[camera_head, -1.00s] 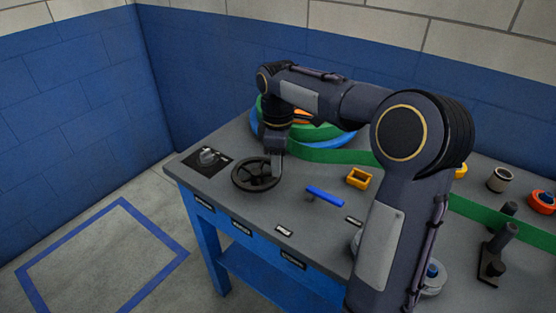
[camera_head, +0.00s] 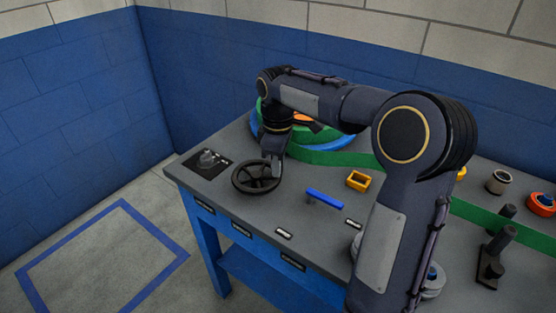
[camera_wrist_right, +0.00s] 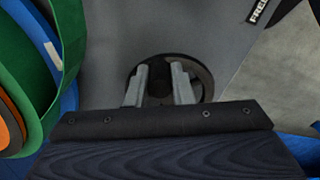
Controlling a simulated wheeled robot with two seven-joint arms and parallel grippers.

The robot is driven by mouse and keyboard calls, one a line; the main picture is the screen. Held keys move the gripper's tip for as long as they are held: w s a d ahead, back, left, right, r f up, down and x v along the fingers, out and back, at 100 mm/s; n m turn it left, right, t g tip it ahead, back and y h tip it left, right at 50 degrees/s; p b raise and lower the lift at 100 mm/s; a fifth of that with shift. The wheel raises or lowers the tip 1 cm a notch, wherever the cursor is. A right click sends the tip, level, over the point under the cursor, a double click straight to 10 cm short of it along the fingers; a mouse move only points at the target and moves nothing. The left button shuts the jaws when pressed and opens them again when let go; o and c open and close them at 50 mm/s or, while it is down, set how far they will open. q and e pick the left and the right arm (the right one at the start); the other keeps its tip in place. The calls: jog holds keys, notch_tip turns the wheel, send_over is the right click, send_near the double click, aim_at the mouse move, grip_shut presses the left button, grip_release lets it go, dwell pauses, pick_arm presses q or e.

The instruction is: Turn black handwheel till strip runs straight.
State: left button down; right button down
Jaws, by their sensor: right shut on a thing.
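The black handwheel (camera_head: 246,187) lies flat near the left end of the grey bench top. My right gripper (camera_head: 276,174) reaches down onto the right part of its rim, and its jaws are shut on the wheel. In the right wrist view the handwheel (camera_wrist_right: 203,78) sits under the two grey fingers of the gripper (camera_wrist_right: 160,75), which hide part of it. The green strip (camera_head: 335,157) comes off a coil at the back and passes behind my right arm. It shows again at the right (camera_head: 497,217). My left gripper is not in view.
A knob on a black plate (camera_head: 207,162) is left of the wheel. A blue bar (camera_head: 324,197) and yellow block (camera_head: 358,180) lie to its right. Black posts (camera_head: 491,262), a grey cup (camera_head: 498,181) and an orange part (camera_head: 541,203) stand farther right.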

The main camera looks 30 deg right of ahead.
aim_at(268, 186)
jog(key=m, duration=0.1)
jog(key=s+a+m+p, duration=0.1)
jog(key=m, duration=0.1)
jog(key=a+m+p, duration=0.1)
jog(key=m, duration=0.1)
jog(key=shift+s+r, duration=0.1)
jog(key=shift+s, duration=0.25)
jog(key=shift+s+a+m+p, duration=0.15)
jog(key=shift+a+m+p, duration=0.4)
jog(key=shift+m, duration=0.6)
jog(key=shift+s+a+m+p, duration=0.15)
jog(key=shift+a+m+p, duration=0.15)
jog(key=shift+a+m, duration=0.6)
jog(key=shift+d+m, duration=0.3)
jog(key=shift+m, duration=0.05)
jog(key=c, duration=1.3)
grip_release()
notch_tip(268, 186, up, 8)
jog(key=shift+f+p, duration=0.2)
jog(key=shift+p, duration=0.3)
